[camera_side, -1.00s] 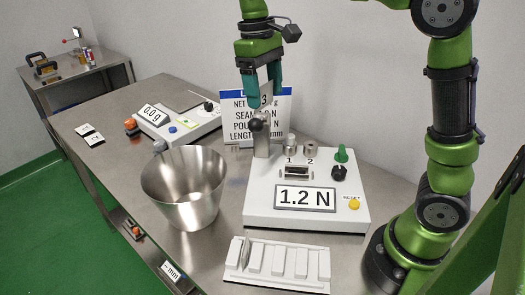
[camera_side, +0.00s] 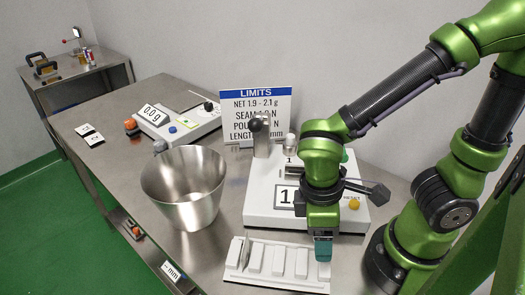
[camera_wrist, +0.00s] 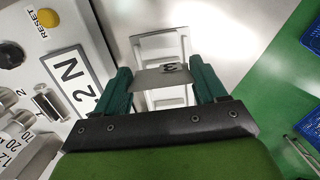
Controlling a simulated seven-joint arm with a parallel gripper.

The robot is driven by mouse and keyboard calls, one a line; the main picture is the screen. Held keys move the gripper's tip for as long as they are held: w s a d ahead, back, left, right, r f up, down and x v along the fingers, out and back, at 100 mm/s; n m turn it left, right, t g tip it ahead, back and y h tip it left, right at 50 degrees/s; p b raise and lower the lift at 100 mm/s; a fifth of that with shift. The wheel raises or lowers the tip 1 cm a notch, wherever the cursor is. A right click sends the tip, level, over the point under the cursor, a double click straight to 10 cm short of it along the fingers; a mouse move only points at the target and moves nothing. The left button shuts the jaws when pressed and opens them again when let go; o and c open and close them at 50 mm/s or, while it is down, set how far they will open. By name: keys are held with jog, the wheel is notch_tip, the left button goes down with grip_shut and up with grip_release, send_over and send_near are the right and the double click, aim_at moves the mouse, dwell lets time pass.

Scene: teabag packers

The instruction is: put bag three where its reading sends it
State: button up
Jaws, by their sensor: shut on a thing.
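My gripper (camera_side: 323,250) points down over the right end of the white slotted rack (camera_side: 275,282). In the wrist view my gripper (camera_wrist: 162,82) is shut on bag three (camera_wrist: 150,79), a pale flat piece marked 3 between its green fingers. The rack (camera_wrist: 160,45) shows behind the bag; I cannot tell whether they touch. The bag is hidden in the side view. The tester (camera_side: 258,210) stands behind the rack, its display (camera_side: 284,197) mostly covered by my arm. In the wrist view the display (camera_wrist: 72,72) ends in "2 N".
A steel bucket (camera_side: 184,190) stands left of the tester. A limits sign (camera_side: 255,105) stands behind it, its lower lines partly covered. A scale (camera_side: 170,125) reading 0.0 g is farther back left. A thin grey piece (camera_side: 245,252) stands in the rack's left slot.

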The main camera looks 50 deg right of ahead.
jog(key=shift+w+a+f, duration=0.1)
jog(key=shift+w+f, duration=0.05)
jog(key=shift+f, duration=3.75)
jog(key=shift+f, duration=0.15)
jog(key=o, duration=1.1)
jog(key=shift+c, duration=0.2)
notch_tip(320, 180, up, 11)
jog(key=w, duration=0.2)
jog(key=w+d+r+m+t+y, duration=0.3)
jog(key=w+d+r+m+t, duration=0.3)
jog(key=d+r+m+t, duration=0.2)
notch_tip(320, 180, up, 3)
jog(key=d+m, duration=0.2)
jog(key=shift+d+m+t, duration=0.15)
jog(key=shift+m+t, duration=0.25)
